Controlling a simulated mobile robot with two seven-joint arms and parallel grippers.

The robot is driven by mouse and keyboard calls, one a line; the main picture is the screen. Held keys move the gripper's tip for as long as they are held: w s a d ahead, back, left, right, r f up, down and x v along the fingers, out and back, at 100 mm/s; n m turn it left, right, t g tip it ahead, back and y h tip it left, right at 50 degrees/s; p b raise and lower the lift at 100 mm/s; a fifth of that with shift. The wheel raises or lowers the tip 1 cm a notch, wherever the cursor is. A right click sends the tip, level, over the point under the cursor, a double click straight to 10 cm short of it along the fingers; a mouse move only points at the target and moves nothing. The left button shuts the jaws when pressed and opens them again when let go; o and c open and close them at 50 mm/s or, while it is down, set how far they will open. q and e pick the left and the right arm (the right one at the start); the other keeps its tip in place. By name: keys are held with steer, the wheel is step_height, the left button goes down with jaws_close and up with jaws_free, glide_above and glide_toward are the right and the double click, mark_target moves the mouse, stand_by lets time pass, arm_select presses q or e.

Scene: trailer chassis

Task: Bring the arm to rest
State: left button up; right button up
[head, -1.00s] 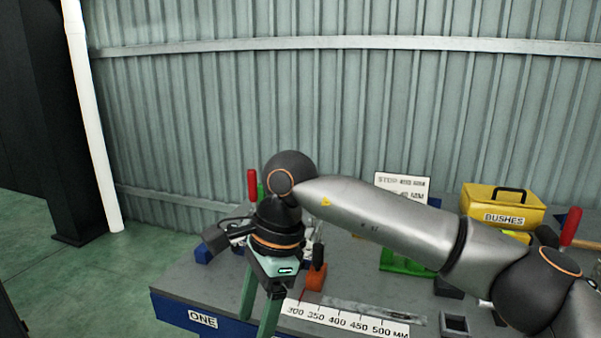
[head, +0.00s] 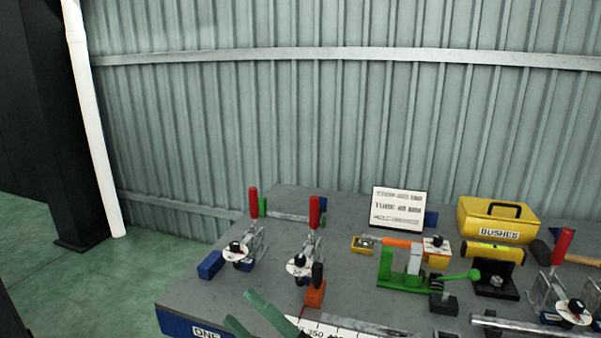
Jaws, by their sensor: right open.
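My right gripper (head: 243,308) shows only at the bottom edge, as two green fingers that stand apart with nothing between them. They are over the front left part of the grey bench (head: 205,290), beside the white millimetre scale (head: 345,328). The rest of my right arm is out of the picture. My left gripper is not in view.
Two red-handled clamps (head: 314,213) stand on the left half of the bench, another (head: 563,246) at the right. A green fixture (head: 400,278), a yellow BUSHES box (head: 499,220) and a sign (head: 398,209) stand towards the back. An orange block (head: 315,294) is near the fingers.

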steer(key=s+d+f+m+t+h+p, duration=0.15)
steer(key=d+f+m+t+h, duration=0.25)
steer(key=d+f+m+h, duration=1.15)
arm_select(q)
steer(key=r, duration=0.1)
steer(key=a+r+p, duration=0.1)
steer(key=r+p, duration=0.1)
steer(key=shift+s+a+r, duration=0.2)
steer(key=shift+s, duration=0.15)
arm_select(e)
steer(key=s+d+f+m+g+h, duration=0.1)
steer(key=s+d+f+m+g, duration=0.2)
steer(key=s+f, duration=0.5)
steer(key=s+d+f+m+g+h, duration=0.2)
steer(key=s+d+f+m+g, duration=0.2)
steer(key=s+d+f+m, duration=0.2)
step_height(320, 180, down, 3)
steer(key=shift+s+r, duration=0.1)
steer(key=shift+s, duration=0.95)
